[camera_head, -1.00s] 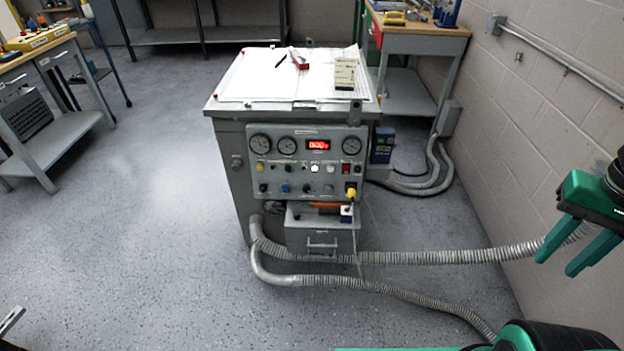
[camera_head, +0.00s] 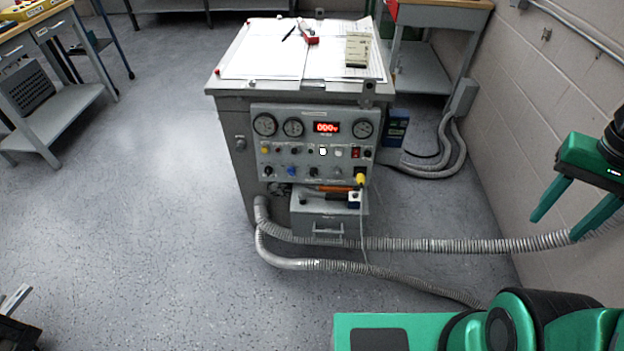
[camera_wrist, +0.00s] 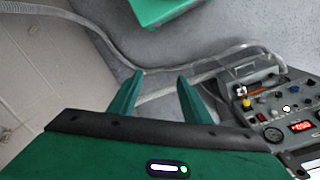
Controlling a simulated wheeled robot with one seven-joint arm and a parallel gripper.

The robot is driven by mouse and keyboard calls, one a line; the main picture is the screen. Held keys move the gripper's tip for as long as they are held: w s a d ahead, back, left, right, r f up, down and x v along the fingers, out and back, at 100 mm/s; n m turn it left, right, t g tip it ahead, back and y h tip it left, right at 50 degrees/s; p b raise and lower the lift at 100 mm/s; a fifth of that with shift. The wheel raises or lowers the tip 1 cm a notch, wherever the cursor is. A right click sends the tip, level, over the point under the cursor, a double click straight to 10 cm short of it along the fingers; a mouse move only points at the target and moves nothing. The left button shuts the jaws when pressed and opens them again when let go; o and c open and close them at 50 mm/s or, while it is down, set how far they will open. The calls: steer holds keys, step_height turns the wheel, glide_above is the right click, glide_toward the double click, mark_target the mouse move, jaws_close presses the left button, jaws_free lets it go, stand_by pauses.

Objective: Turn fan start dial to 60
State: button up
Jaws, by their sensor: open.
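The grey control panel (camera_head: 285,151) is on the front of the metal cabinet in the head view, with gauges, a red display (camera_head: 326,128) and several small knobs and buttons. The knob labels are too small to read, so I cannot tell which one is the fan start dial. A blue knob (camera_head: 292,171) is in the lower row. My gripper (camera_head: 553,228) is open and empty at the right, well apart from the panel. In the wrist view my gripper (camera_wrist: 155,82) points toward the floor and hoses, with the panel (camera_wrist: 272,108) at the right edge.
Corrugated hoses (camera_head: 400,243) run from the cabinet across the floor to the right. A drawer box (camera_head: 328,215) projects below the panel. The brick wall (camera_head: 540,100) is at the right, and workbenches stand left and behind. The floor left of the cabinet is clear.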

steer(key=w+a+f+m+h, duration=0.1)
steer(key=w+a+f+h, duration=0.2)
steer(key=w, duration=0.6)
steer(key=w+f+m+t+h, duration=0.1)
steer(key=w+f+h, duration=0.1)
steer(key=w+f, duration=0.6)
steer(key=w+a+f+m+h, duration=0.1)
steer(key=w+a+f+h, duration=0.15)
steer(key=w, duration=0.85)
steer(key=w+a+f+n+t+h, duration=0.1)
steer(key=w+a+f+t+h, duration=0.2)
steer(key=w+a+f, duration=0.25)
steer(key=n+t+y, duration=0.9)
steer(key=t, duration=0.5)
glide_toward(313, 174)
steer(key=w, duration=0.5)
steer(key=w+d, duration=0.1)
steer(key=w, duration=0.2)
steer(key=shift+f, duration=0.1)
steer(key=shift+s, duration=0.1)
